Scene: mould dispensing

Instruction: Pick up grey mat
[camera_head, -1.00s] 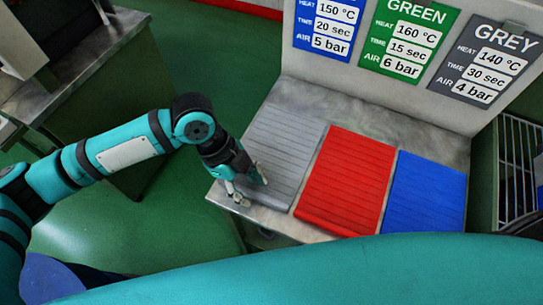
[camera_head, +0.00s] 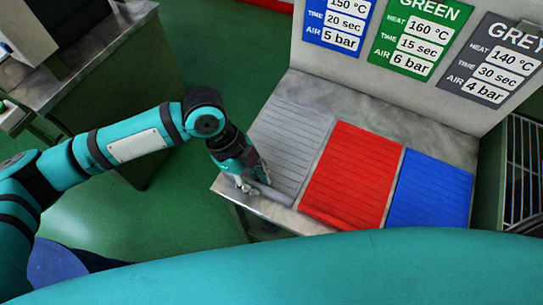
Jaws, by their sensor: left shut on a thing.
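The grey mat (camera_head: 294,146) lies on the metal table at the left end of a row of mats. It is flat and ribbed. My left gripper (camera_head: 257,186) is at its near left corner, shut on the mat's edge. The fingers and the wrist cover that corner. The mat still looks flat on the table. My right gripper is not in view.
A red mat (camera_head: 352,175) lies right beside the grey one, and a blue mat (camera_head: 430,190) lies further right. The metal table (camera_head: 408,126) has an upright panel with blue, green and grey signs (camera_head: 492,58) behind the mats. A wire rack (camera_head: 522,170) stands at the right.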

